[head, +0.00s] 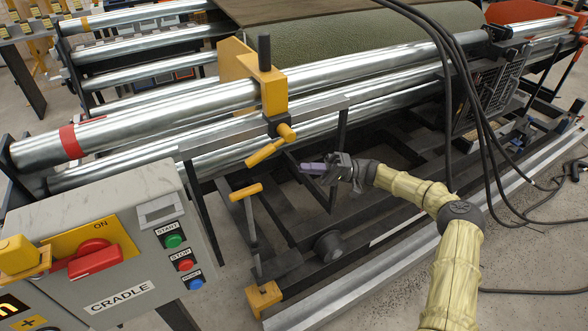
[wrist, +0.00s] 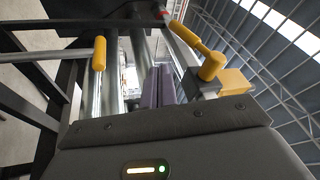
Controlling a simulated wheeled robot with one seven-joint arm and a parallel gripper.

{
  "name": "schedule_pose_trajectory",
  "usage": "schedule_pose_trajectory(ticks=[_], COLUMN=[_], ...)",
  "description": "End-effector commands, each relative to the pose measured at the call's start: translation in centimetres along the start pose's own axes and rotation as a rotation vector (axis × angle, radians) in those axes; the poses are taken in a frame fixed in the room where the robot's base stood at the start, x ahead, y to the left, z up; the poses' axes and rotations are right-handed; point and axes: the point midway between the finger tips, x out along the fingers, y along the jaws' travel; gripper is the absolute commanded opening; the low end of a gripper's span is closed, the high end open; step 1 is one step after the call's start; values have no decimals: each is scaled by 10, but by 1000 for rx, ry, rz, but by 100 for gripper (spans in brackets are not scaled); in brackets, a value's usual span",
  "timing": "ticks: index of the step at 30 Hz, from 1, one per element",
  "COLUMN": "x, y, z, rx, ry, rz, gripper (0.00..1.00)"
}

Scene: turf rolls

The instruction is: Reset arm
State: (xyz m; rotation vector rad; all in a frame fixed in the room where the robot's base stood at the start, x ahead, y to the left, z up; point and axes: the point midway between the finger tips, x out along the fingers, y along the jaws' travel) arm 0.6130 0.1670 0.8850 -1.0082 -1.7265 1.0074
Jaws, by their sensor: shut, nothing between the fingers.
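My gripper (head: 308,168) has purple fingers and is shut and empty. In the head view it points left, in front of the cradle's steel rollers (head: 370,67), close to a yellow-handled lever (head: 263,153) on the roller clamp. My arm reaches to it from the lower right in a pale yellow sleeve. In the wrist view the two purple fingers (wrist: 158,86) stand side by side, pressed together. Yellow handles also show there, one left (wrist: 99,54) and one right (wrist: 187,36) of the fingers. Nothing appears to touch the fingers.
A grey control box (head: 110,245) marked CRADLE stands at the lower left, with a red switch (head: 95,258) and several buttons. A second yellow handle (head: 246,191) sits below the clamp. Black cables (head: 470,90) hang near my arm. Green turf (head: 330,50) lies behind the rollers.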

Motion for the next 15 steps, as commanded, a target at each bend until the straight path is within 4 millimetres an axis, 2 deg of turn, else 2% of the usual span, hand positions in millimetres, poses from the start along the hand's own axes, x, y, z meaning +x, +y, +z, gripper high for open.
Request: schedule_pose_trajectory(ticks=[5, 15], x=[-11, -13], y=[0, -1], z=[0, 0], rx=[0, -1], ry=[0, 4], rz=[1, 2], gripper=[0, 0])
